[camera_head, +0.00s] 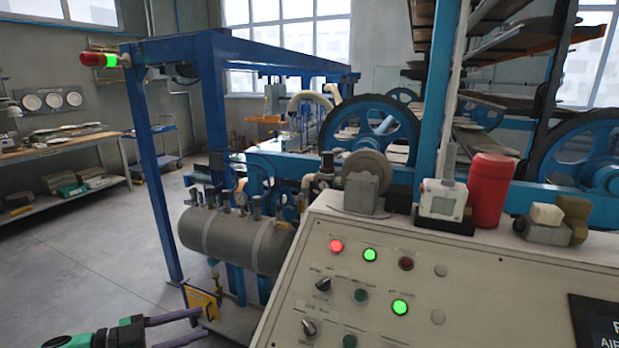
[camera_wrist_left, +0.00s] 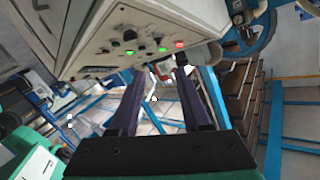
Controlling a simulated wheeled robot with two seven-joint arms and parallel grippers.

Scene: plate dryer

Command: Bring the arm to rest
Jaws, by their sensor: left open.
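My left gripper (camera_head: 203,322) comes in low at the left of the head view, left of the grey control panel (camera_head: 330,285). Its two purple fingers are apart with nothing between them. In the left wrist view the fingers of my left gripper (camera_wrist_left: 159,62) point toward the control panel (camera_wrist_left: 100,40), which appears tilted beyond them. From these views I cannot tell the exact gap between fingertips and panel. My right gripper is not in either view.
The panel has lit red (camera_head: 336,246) and green (camera_head: 369,255) buttons and black rotary knobs. A grey tank (camera_head: 235,240) hangs in the blue frame (camera_head: 213,100) behind. A red cylinder (camera_head: 490,190) stands on the panel top. Floor (camera_head: 90,245) at the left is open.

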